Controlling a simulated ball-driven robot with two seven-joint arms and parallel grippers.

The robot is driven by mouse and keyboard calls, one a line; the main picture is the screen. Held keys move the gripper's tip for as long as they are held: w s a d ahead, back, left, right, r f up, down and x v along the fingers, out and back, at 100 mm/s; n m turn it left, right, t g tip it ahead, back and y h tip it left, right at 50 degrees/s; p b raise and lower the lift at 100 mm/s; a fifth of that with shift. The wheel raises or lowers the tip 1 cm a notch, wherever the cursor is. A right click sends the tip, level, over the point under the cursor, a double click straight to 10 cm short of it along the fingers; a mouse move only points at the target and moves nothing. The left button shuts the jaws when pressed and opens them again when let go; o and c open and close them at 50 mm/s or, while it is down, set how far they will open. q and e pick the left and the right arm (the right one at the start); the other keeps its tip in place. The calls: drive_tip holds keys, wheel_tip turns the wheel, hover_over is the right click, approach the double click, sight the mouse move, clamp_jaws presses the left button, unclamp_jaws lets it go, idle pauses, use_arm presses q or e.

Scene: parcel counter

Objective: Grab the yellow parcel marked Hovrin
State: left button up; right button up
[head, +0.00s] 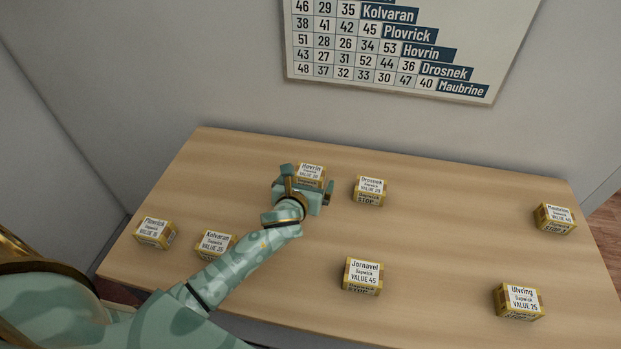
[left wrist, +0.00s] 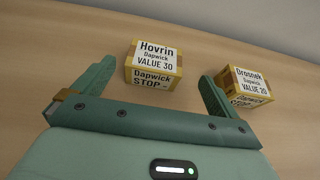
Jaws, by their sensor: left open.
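The yellow parcel marked Hovrin (head: 311,172) stands on the counter at the back, left of the middle. In the left wrist view the Hovrin parcel (left wrist: 153,66) sits ahead of my gripper, and its label reads Dapwick, VALUE 30. My left gripper (head: 305,186) is open, just in front of the parcel, and partly covers it in the head view. In the left wrist view the fingers of my left gripper (left wrist: 155,83) are spread wide, with the parcel between and slightly beyond their tips. Whether they touch it cannot be told. My right gripper is not in view.
The Drosnek parcel (head: 370,190) stands close right of the Hovrin one, near my right-hand finger. Plovrick (head: 155,232) and Kolvaran (head: 215,245) are at left, Jornavel (head: 362,276) front middle, Uhring (head: 518,301) and Maubrine (head: 554,218) at right. A number chart (head: 400,45) hangs on the wall.

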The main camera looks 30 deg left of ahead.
sight(307, 181)
use_arm(q)
drive_tip(key=w+f+b, duration=0.1)
drive_tip(key=w, duration=0.1)
drive_tip(key=w+a+f+b, duration=0.1)
drive_tip(key=f, duration=0.1)
drive_tip(key=shift+w+a, duration=0.2)
drive_tip(key=shift+w, duration=0.15)
drive_tip(key=shift+w+f, duration=0.1)
drive_tip(key=shift+w, duration=0.2)
drive_tip(key=c, duration=1.1)
drive_tip(key=shift+c, duration=0.2)
